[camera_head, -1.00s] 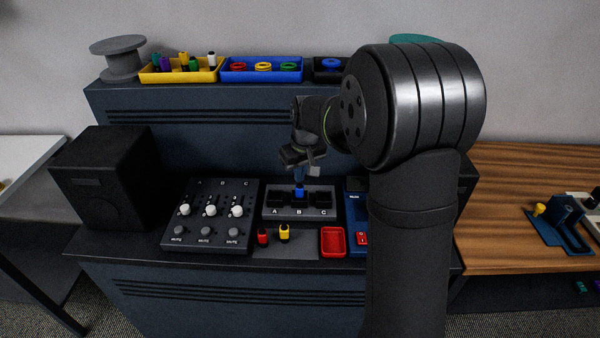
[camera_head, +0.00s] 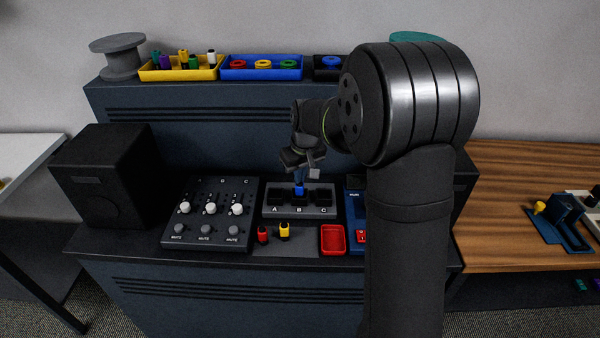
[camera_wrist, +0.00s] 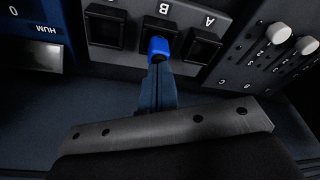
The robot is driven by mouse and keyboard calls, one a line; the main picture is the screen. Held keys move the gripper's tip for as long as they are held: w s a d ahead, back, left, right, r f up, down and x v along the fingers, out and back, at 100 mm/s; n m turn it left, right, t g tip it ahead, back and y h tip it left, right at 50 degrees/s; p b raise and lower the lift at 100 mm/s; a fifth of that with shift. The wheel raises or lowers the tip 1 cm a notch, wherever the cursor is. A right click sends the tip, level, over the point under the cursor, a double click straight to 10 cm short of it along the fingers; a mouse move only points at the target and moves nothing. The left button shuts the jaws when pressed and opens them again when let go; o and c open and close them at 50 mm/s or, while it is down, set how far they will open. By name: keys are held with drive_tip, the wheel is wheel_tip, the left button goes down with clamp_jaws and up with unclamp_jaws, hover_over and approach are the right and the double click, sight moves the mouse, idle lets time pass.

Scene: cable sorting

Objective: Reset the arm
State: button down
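My gripper (camera_head: 299,180) points down over the middle socket, B, of the black socket block (camera_head: 270,211). A blue plug (camera_head: 299,192) stands upright in socket B, and it also shows in the wrist view (camera_wrist: 158,46). My narrow dark blue fingers (camera_wrist: 157,88) lie close together in the wrist view, with their tips right at the plug's top. Whether they grip the plug or only sit by it cannot be made out. Sockets A and C look empty. My arm stands at the right and hides part of the console.
A fader panel (camera_head: 208,225) and black speaker (camera_head: 103,177) stand left. Red (camera_head: 263,234) and yellow (camera_head: 284,232) plugs and a red tray (camera_head: 333,240) lie in front of the block. The upper shelf holds a yellow tray (camera_head: 180,76), a blue tray (camera_head: 262,80) and a grey spool (camera_head: 119,58).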

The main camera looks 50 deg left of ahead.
drive_tip(key=shift+f, duration=0.4)
idle(0.3)
drive_tip(key=shift+r, duration=3.5)
drive_tip(key=shift+f, duration=0.1)
